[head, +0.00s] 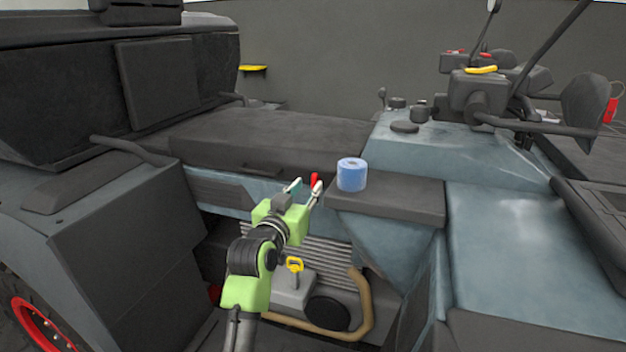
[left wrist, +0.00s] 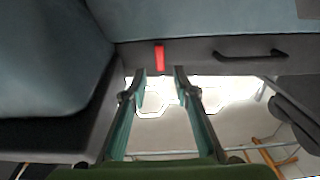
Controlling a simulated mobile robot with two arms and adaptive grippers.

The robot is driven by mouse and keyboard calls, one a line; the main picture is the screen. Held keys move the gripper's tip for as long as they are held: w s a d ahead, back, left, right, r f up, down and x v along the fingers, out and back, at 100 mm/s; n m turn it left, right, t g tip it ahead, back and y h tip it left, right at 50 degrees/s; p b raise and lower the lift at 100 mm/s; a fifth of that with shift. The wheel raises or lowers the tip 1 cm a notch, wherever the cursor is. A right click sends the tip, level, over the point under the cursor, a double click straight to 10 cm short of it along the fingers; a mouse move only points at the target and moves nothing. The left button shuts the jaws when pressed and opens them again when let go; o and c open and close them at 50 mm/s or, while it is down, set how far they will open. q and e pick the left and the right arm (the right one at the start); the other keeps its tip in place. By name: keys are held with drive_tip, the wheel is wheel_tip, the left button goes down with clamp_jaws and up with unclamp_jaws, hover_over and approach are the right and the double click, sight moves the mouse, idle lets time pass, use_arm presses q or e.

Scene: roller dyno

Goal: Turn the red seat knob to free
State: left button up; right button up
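The red seat knob (head: 314,179) is a small upright red piece at the front edge of the dark seat base, left of a blue roll. In the left wrist view the red knob (left wrist: 159,57) is a narrow red bar against a dark panel. My left gripper (head: 307,185) is open, its two fingers pointing at the knob. In the left wrist view the left gripper's fingertips (left wrist: 160,71) stand apart, one to each side of the knob's line, and the knob shows just beyond them. I cannot tell whether they touch it. My right gripper is not in view.
A blue roll (head: 351,175) stands on a dark ledge (head: 400,198) right of the knob. Below my gripper are a yellow-handled dipstick (head: 295,265) and a tan pipe (head: 362,305). A black handle (left wrist: 250,56) is on the panel in the left wrist view.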

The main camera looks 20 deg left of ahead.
sight(314, 179)
use_arm(q)
drive_tip(key=w, duration=0.4)
drive_tip(key=shift+w, duration=0.45)
clamp_jaws()
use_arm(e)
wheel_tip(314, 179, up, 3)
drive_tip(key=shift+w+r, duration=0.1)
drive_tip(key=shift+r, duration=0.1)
